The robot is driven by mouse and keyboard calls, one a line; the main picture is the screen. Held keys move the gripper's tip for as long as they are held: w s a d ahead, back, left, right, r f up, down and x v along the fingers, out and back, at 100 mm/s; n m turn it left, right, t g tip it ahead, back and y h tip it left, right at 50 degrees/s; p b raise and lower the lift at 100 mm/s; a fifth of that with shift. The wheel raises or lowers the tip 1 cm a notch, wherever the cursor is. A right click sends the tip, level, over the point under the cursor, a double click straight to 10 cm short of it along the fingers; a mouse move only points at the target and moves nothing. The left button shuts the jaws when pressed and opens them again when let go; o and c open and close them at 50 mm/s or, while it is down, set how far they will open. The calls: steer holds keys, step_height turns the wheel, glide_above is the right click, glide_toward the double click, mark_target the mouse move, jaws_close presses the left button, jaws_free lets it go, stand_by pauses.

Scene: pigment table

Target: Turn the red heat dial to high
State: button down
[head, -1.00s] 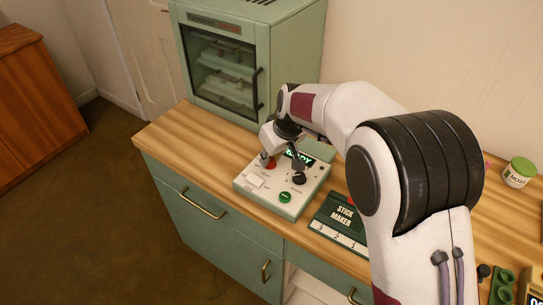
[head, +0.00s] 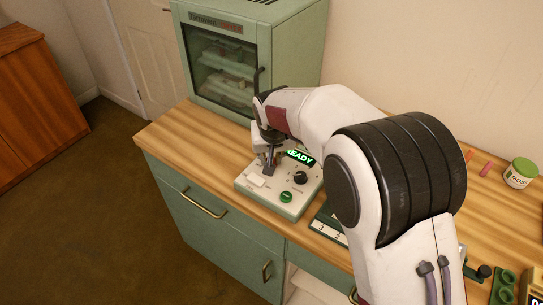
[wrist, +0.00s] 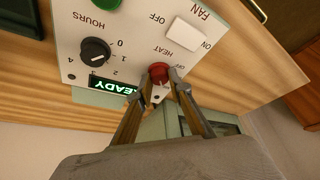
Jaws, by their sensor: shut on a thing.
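The red heat dial (wrist: 159,71) sits on the white face of the control box (head: 270,203), beside the word HEAT. My gripper (wrist: 161,86) is shut on the dial, one finger on each side, in the wrist view. In the head view my gripper (head: 267,163) points down at the back left of the box and hides most of the dial. An OFF mark shows close to the dial in the wrist view. The fingers cover part of its scale, and I cannot tell its exact setting.
The box also has a black hours dial (head: 300,177), a green button (head: 286,196), a white fan switch (wrist: 187,34) and a lit READY display (head: 301,157). A green cabinet with a glass door (head: 222,70) stands behind. The stick maker (head: 326,228) is at right, partly hidden by my arm.

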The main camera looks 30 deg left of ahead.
steer(key=shift+s+a+m+t+h, duration=0.15)
steer(key=shift+m+h, duration=0.2)
steer(key=shift+m, duration=0.6)
steer(key=shift+d+m+t+h, duration=0.15)
steer(key=shift+m+h, duration=0.2)
steer(key=shift+m, duration=0.6)
steer(key=shift+a+m+h, duration=0.15)
steer(key=shift+m+h, duration=0.25)
steer(key=shift+m, duration=0.6)
steer(key=shift+a+m+h, duration=0.1)
steer(key=shift+m+h, duration=0.3)
steer(key=shift+m, duration=0.6)
steer(key=c, duration=1.8)
jaws_free()
steer(key=shift+c, duration=0.2)
